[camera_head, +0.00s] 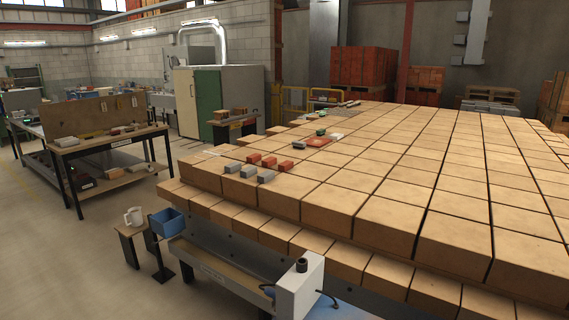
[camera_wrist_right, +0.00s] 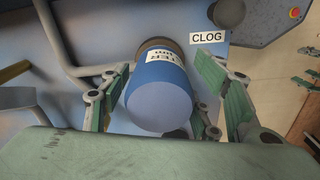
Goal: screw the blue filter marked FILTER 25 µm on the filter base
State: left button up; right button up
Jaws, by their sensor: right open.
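The blue filter (camera_wrist_right: 158,100) is in the middle of the right wrist view, its rounded blue end toward the camera. Its white label is upside down; "TER" and "µm" show, but the number cannot be read. A brown ring (camera_wrist_right: 155,43), apparently at the filter base, shows at its far end; the filter meets it, but I cannot tell whether the thread is engaged. My right gripper (camera_wrist_right: 162,78) is open, its green-padded fingers on either side of the filter with a gap at the right. My left gripper is in neither view. I cannot make out the filter in the head view.
In the right wrist view, a CLOG label (camera_wrist_right: 207,38), a round grey part (camera_wrist_right: 229,12) and a grey pipe (camera_wrist_right: 62,55) lie close by. In the head view, a large brick stack (camera_head: 400,180) fills the right; a blue bin (camera_head: 167,222) and white mug (camera_head: 133,216) stand left.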

jog(key=n, duration=0.3)
jog(key=shift+p, duration=0.3)
jog(key=n, duration=0.4)
jog(key=shift+n, duration=0.3)
jog(key=c, duration=1.3)
jog(key=shift+s+p, duration=0.1)
jog(key=shift+p, duration=0.25)
grip_shut()
jog(key=shift+s+m+p, duration=0.1)
jog(key=shift+m+p, duration=0.45)
jog(key=shift+m, duration=0.25)
jog(key=o, duration=1.5)
grip_release()
jog(key=shift+c, duration=0.2)
